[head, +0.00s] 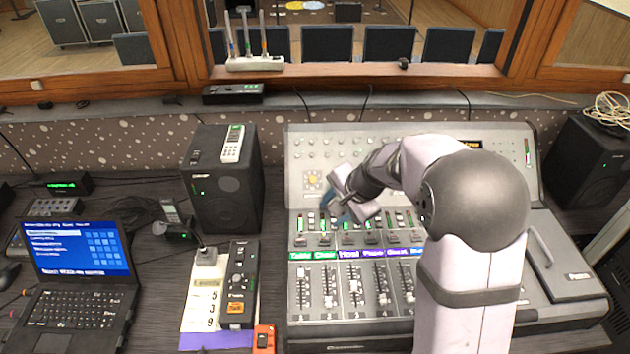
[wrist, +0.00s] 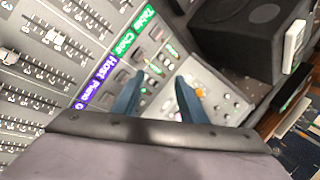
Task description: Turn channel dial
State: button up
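The mixing console (head: 410,135) stands at the right of the desk. An orange-yellow dial (head: 312,180) sits on its upper left panel among small knobs; in the wrist view the orange dial (wrist: 201,92) shows just right of the right finger, partly hidden by it. I cannot tell which control is the channel dial. My gripper (head: 340,207) has blue fingers and hangs over the console's channel strips, below and right of the orange dial. In the wrist view my gripper (wrist: 160,76) is open, with nothing between its fingers. Contact with the panel cannot be told.
Channel faders (head: 353,290) lie below the coloured name strip (head: 345,254). A black speaker (head: 225,185) stands left of the console, and a small black device (head: 238,285) lies in front of it. A laptop (head: 80,270) is at far left. The window ledge runs behind.

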aim_at(313, 179)
jog(key=shift+w+a+f+m+t+y+p, duration=0.1)
jog(key=shift+w+a+f+m+t+p, duration=0.7)
jog(key=shift+w, duration=2.2)
jog(key=shift+w+a+f+m+t+y+b, duration=0.15)
jog(key=shift+w+a+f+m, duration=0.35)
jog(key=shift+w+f+m, duration=1.7)
jog(key=shift+w+a+r+m+t+y+p, duration=0.1)
jog(key=shift+w+a+m+t+p, duration=0.4)
jog(key=shift+w, duration=3.35)
jog(key=shift+a, duration=0.15)
jog(key=shift+c, duration=0.5)
grip_shut()
